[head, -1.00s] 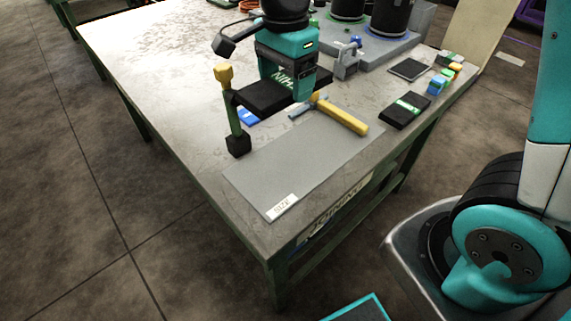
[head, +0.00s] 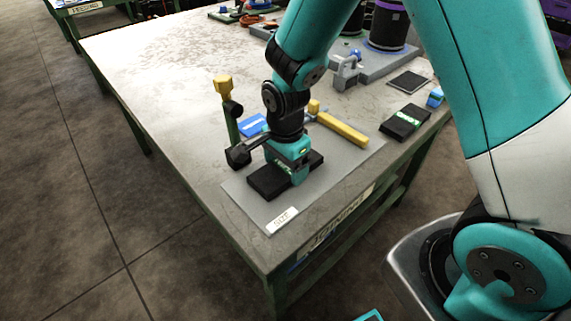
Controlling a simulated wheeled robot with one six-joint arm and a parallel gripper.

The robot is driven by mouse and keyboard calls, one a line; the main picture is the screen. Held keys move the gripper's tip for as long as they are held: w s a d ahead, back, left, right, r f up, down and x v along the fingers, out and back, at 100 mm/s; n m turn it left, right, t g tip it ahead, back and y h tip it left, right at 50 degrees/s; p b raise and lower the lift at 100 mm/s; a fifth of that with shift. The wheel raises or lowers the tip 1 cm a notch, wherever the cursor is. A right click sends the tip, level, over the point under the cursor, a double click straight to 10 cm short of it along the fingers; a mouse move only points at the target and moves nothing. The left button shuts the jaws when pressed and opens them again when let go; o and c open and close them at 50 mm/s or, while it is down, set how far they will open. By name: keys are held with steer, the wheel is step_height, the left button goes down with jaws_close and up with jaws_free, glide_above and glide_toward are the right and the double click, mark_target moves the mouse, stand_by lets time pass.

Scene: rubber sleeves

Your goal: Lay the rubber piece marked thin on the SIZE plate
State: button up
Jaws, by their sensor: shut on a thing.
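The grey SIZE plate (head: 238,193) lies at the table's near corner, with its white SIZE label (head: 282,220) at the front. My gripper (head: 291,172) is over the plate, shut on a flat black rubber piece (head: 265,183). The piece is level and sits over the plate's middle, behind the label. I cannot tell whether it touches the plate or is just above it. Its green marking is mostly hidden by my gripper.
A green post with a yellow top (head: 223,86) stands left of my gripper. A blue-labelled piece (head: 252,125) lies behind. Another black piece with a green label (head: 405,123) is at the right edge.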

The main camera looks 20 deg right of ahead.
mark_target(285, 167)
steer(key=shift+f, duration=0.2)
steer(key=o, duration=1)
steer(key=shift+r, duration=0.1)
step_height(285, 167, up, 12)
steer(key=s+a+r+n+y, duration=0.2)
steer(key=s+r+n, duration=0.3)
steer(key=s+n, duration=0.4)
steer(key=s+a+r+n+y, duration=0.2)
steer(key=s+r+n, duration=0.3)
steer(key=s+n, duration=0.4)
steer(key=n, duration=0.3)
steer(key=shift+s+a+n+p, duration=0.3)
